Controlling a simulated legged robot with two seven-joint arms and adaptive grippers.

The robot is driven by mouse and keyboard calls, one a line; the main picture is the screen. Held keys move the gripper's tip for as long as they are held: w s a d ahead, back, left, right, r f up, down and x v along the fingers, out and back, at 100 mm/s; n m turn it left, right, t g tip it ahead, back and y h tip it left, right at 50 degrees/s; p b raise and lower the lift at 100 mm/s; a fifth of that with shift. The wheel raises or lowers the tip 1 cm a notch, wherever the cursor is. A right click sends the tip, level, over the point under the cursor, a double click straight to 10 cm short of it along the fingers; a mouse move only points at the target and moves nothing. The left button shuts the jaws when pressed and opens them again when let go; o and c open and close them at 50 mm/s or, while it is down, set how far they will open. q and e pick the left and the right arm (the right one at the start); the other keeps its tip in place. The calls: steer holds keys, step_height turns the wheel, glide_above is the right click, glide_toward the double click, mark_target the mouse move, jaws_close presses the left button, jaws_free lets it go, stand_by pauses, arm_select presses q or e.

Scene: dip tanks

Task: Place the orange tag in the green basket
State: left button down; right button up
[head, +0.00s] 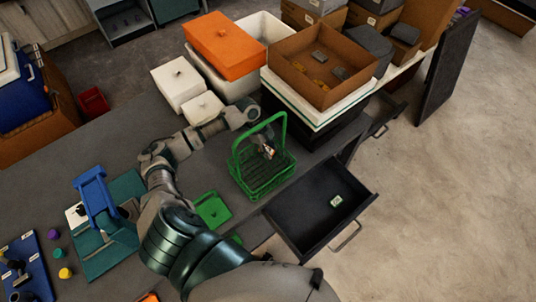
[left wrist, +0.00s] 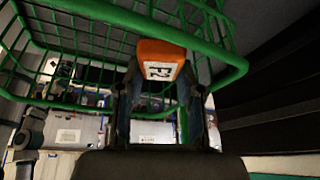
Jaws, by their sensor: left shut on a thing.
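The green wire basket (head: 262,182) stands on the dark counter, its tall handle arching up. My left arm reaches across the counter, and my left gripper (head: 268,152) is at the basket, under the handle in the picture. In the left wrist view my left gripper (left wrist: 158,92) is shut on the orange tag (left wrist: 160,52), which has a white label with dark lettering. The basket's green rim (left wrist: 150,22) passes close beside the tag there. I cannot tell whether the tag touches the basket. My right gripper is not in view.
An open dark drawer (head: 310,232) with a small labelled item (head: 336,201) juts out right of the basket. A brown box (head: 318,62) and an orange-lidded bin (head: 224,45) stand behind. A green tray (head: 213,210) and a blue stand (head: 95,200) lie to the left.

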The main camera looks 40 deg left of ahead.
arm_select(q)
steer(key=shift+d+f, duration=0.5)
steer(key=f, duration=0.3)
steer(key=shift+a+f, duration=0.1)
steer(key=shift+a, duration=0.1)
steer(key=shift+a+f, duration=0.1)
steer(key=shift+a, duration=0.2)
steer(key=c, duration=1)
jaws_free()
steer(key=shift+a+f, duration=0.15)
steer(key=shift+a, duration=0.2)
steer(key=shift+d, duration=0.45)
steer(key=shift+d+r, duration=0.15)
steer(key=shift+r, duration=0.2)
steer(key=v, duration=0.6)
steer(key=shift+a, duration=0.45)
steer(key=shift+b+v, duration=0.4)
steer(key=shift+v, duration=2.35)
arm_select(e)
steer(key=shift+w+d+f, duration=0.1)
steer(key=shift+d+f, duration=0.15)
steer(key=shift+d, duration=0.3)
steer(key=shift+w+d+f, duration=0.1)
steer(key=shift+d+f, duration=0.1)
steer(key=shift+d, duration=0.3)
